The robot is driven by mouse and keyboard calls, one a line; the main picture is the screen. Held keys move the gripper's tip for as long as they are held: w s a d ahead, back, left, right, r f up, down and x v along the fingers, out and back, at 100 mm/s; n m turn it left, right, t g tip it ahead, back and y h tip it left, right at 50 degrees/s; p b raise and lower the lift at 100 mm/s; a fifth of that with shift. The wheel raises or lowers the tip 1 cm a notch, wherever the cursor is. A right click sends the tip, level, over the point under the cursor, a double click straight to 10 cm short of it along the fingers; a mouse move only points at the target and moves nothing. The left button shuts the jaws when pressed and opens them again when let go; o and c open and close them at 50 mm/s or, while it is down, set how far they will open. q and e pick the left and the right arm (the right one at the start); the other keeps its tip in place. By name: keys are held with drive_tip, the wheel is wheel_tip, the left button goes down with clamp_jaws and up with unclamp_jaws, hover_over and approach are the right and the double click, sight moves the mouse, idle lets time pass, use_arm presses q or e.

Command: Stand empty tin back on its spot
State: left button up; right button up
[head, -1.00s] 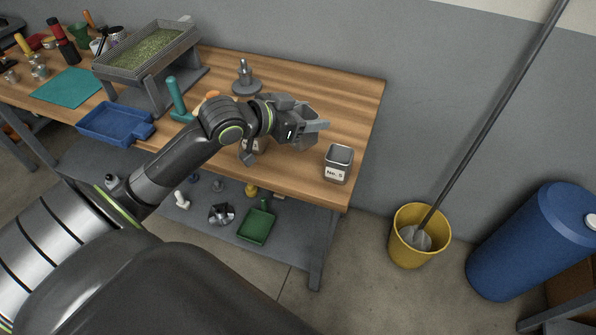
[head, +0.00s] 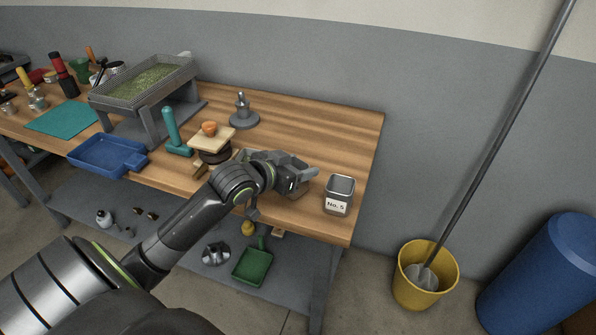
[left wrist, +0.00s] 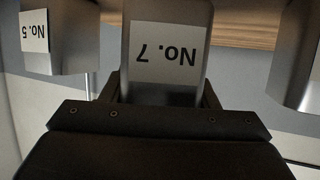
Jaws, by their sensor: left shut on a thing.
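My left gripper (head: 305,180) is shut on a grey metal tin with a white "No. 7" label. In the left wrist view this tin (left wrist: 168,12) fills the space between the fingers, with its label upside down in the picture. In the head view the held tin is mostly hidden by the gripper, just left of the tin "No. 5" (head: 340,187). The "No. 5" tin stands upright near the bench's right end, and it also shows in the left wrist view (left wrist: 75,30). I cannot tell whether the held tin touches the bench. My right gripper is out of view.
Another tin (left wrist: 297,60) shows at the right of the left wrist view. On the wooden bench (head: 330,130) stand a grey tamper-like piece (head: 242,115), a teal-handled tool (head: 171,128) and a blue tray (head: 100,155). A yellow bucket (head: 410,292) is on the floor. The bench's back right is clear.

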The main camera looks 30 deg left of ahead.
use_arm(q)
drive_tip(key=shift+f, duration=0.55)
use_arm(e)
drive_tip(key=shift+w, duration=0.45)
use_arm(q)
drive_tip(key=shift+f, duration=0.15)
drive_tip(key=o, duration=1.1)
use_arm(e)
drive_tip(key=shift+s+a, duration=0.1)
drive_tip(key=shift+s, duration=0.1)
